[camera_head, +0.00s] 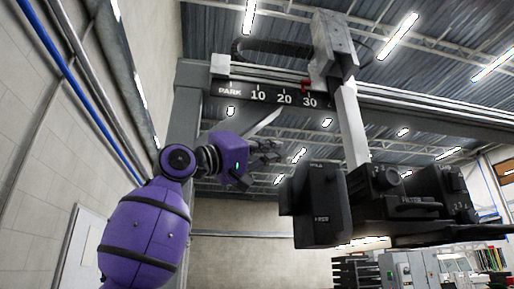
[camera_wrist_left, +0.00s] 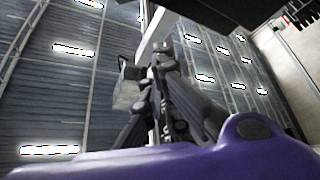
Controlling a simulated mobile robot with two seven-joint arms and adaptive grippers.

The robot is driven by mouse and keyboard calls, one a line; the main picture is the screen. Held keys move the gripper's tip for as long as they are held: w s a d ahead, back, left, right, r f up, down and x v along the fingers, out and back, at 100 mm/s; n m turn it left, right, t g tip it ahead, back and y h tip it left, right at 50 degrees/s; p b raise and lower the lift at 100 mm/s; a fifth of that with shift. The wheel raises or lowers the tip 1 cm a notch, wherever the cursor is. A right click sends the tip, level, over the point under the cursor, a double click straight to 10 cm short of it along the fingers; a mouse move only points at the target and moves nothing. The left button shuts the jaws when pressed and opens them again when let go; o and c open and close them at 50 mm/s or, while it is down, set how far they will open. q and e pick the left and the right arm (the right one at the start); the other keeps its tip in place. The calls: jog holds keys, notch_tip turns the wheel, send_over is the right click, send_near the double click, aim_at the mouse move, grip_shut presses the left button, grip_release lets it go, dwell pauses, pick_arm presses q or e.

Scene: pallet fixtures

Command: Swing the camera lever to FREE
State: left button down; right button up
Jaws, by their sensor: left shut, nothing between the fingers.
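A black camera unit (camera_head: 386,195) hangs from a pale vertical column (camera_head: 351,125). On its left is a dark upright plate (camera_head: 318,205) with small white lettering that I cannot read surely. I cannot make out the lever or its position. My left gripper (camera_head: 276,151) is raised to the left of the plate, apart from it. It is shut and empty. In the left wrist view the gripper's dark fingers (camera_wrist_left: 160,62) point up toward the roof, with the pale column behind them. My right gripper is not in view.
An overhead rail carries a black scale (camera_head: 268,95) marked PARK, 10, 20, 30, with a red pointer (camera_head: 305,86) near 30. A grey post (camera_head: 187,110) stands behind my left arm. A pale wall (camera_head: 50,140) is on the left. Shelves and cabinets stand far below right.

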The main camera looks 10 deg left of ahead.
aim_at(300, 174)
pick_arm(q)
jog(key=shift+s+d+f+p, duration=0.2)
jog(key=shift+s+d+f, duration=0.15)
jog(key=shift+d+f, duration=0.3)
jog(key=shift+s+d+f+p, duration=0.15)
jog(key=shift+s+d+f, duration=0.25)
jog(key=shift+f, duration=0.3)
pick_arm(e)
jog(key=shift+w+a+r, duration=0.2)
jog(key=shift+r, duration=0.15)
pick_arm(q)
jog(key=shift+w+f, duration=0.1)
jog(key=shift+w, duration=0.05)
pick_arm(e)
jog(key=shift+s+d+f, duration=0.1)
pick_arm(q)
jog(key=m, duration=0.1)
jog(key=m+g+h, duration=0.1)
jog(key=shift+s+d+f+m+b, duration=0.1)
jog(key=shift+s+f+m+b, duration=0.1)
jog(key=shift+s+m+b, duration=0.15)
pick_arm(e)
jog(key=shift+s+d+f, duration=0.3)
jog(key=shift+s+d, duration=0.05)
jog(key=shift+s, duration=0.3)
